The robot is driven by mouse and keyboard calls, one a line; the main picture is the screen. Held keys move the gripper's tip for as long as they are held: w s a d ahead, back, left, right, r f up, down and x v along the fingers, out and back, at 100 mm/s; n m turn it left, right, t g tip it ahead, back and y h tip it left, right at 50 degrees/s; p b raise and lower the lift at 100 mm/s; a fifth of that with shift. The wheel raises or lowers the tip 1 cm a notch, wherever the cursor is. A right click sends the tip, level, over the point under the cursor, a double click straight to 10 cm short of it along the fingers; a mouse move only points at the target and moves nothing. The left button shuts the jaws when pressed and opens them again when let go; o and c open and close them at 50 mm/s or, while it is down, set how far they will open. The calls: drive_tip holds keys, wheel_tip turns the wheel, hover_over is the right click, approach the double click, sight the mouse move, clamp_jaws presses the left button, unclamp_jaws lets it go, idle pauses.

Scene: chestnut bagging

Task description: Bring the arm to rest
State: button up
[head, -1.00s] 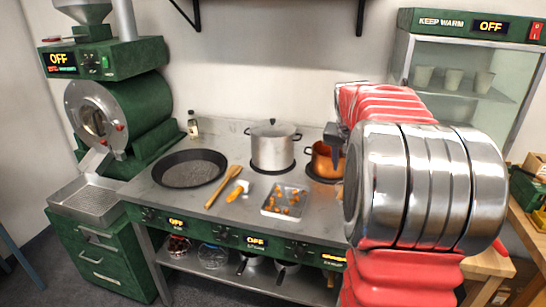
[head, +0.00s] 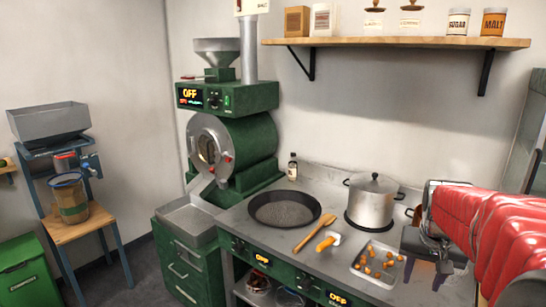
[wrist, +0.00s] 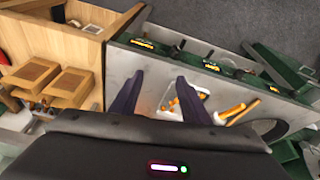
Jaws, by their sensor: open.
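My gripper (head: 424,275) is at the right of the head view, at the end of my red-sleeved arm. It points down over the right part of the steel counter and looks empty. In the wrist view my gripper (wrist: 162,97) shows two dark fingers spread apart with nothing between them. A small metal tray (head: 378,262) with several orange-brown pieces lies on the counter just left of the gripper; the tray (wrist: 203,97) also shows in the wrist view, beyond the right finger. The arm's base side is cut off by the picture edge.
A lidded pot (head: 372,202) stands behind the gripper. A black pan (head: 285,208) and a wooden spoon (head: 315,233) lie further left. A green roaster (head: 240,150) reads OFF. A shelf (head: 400,43) hangs above. At the left stands a stool (head: 85,228) with a bucket.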

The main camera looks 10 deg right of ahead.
drive_tip(key=s+a+n+t+y, duration=0.1)
drive_tip(key=s+a+n, duration=0.2)
drive_tip(key=a, duration=1)
drive_tip(key=s+a+r+n+t+y, duration=0.1)
drive_tip(key=s+a+n, duration=0.3)
drive_tip(key=s+a, duration=0.6)
drive_tip(key=a+t, duration=0.1)
drive_tip(key=a, duration=0.3)
drive_tip(key=shift+a, duration=0.15)
drive_tip(key=shift+r, duration=0.1)
drive_tip(key=shift+c, duration=0.7)
drive_tip(key=shift+c, duration=0.7)
